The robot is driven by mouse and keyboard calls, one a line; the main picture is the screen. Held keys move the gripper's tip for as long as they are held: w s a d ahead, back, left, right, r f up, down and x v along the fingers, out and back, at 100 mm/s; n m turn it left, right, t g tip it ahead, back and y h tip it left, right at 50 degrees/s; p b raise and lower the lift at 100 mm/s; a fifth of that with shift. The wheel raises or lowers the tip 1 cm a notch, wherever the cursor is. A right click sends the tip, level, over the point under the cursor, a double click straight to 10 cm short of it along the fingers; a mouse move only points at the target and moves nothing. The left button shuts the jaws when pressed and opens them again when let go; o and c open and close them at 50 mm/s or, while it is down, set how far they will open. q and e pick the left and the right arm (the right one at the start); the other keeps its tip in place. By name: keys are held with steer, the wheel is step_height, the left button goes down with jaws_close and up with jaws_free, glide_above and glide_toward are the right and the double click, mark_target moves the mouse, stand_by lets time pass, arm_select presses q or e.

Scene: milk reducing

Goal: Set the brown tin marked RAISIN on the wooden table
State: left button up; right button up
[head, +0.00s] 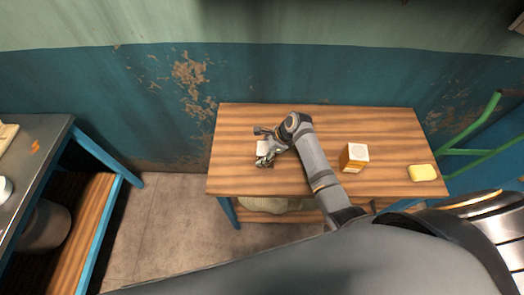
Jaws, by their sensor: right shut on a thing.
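My right gripper (264,147) is over the left part of the wooden table (310,118), with its arm reaching in from the lower right. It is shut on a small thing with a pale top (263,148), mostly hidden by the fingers. I cannot read a RAISIN mark or see its sides. I cannot tell whether it touches the tabletop or is held just above it. My left gripper is not in view.
An orange-brown box with a white top (355,154) stands on the table right of my arm. A yellow block (423,173) lies near the right edge. A dark-topped bench (40,150) stands at left.

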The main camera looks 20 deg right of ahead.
steer(key=o, duration=1.5)
steer(key=shift+f, duration=0.1)
steer(key=shift+c, duration=0.2)
steer(key=b+v, duration=0.1)
steer(key=v, duration=1.1)
